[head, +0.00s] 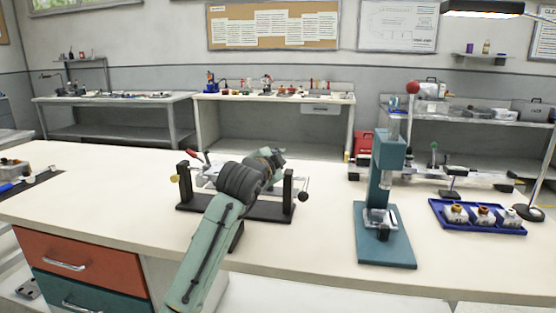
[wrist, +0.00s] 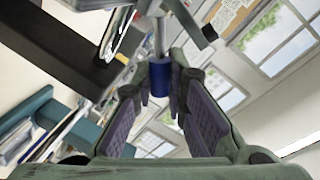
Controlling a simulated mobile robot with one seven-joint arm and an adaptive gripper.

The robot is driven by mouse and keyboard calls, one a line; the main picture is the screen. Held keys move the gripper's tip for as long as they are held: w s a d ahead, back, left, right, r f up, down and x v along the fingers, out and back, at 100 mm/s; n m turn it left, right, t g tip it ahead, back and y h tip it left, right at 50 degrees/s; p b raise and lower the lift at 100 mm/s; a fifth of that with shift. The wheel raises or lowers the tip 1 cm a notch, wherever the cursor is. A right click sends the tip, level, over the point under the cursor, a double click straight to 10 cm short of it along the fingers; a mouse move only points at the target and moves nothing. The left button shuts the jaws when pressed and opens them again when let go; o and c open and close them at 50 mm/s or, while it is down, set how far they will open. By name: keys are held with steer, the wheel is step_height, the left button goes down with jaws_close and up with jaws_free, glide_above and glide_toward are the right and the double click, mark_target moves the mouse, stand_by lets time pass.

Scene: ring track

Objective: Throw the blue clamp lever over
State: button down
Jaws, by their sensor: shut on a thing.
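The blue clamp lever shows in the wrist view as a blue cylindrical grip (wrist: 160,78) on a pale metal rod that runs up out of the picture. My gripper (wrist: 161,88) has one finger on each side of the blue grip and is shut on it. In the head view my arm reaches over a black stand (head: 192,207) with two upright posts. A lever with a red end (head: 195,156) sticks up at the stand's left. My fingertips and the blue lever are hidden behind my arm there.
A teal press (head: 388,160) with a red ball knob (head: 412,87) stands right of the stand. A blue tray (head: 487,229) with several small jars is further right. A dark mat with tools (head: 25,182) lies at far left. The bench (head: 110,190) between is clear.

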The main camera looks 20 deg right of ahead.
steer(key=c, duration=1.6)
jaws_free()
steer(key=shift+v, duration=4)
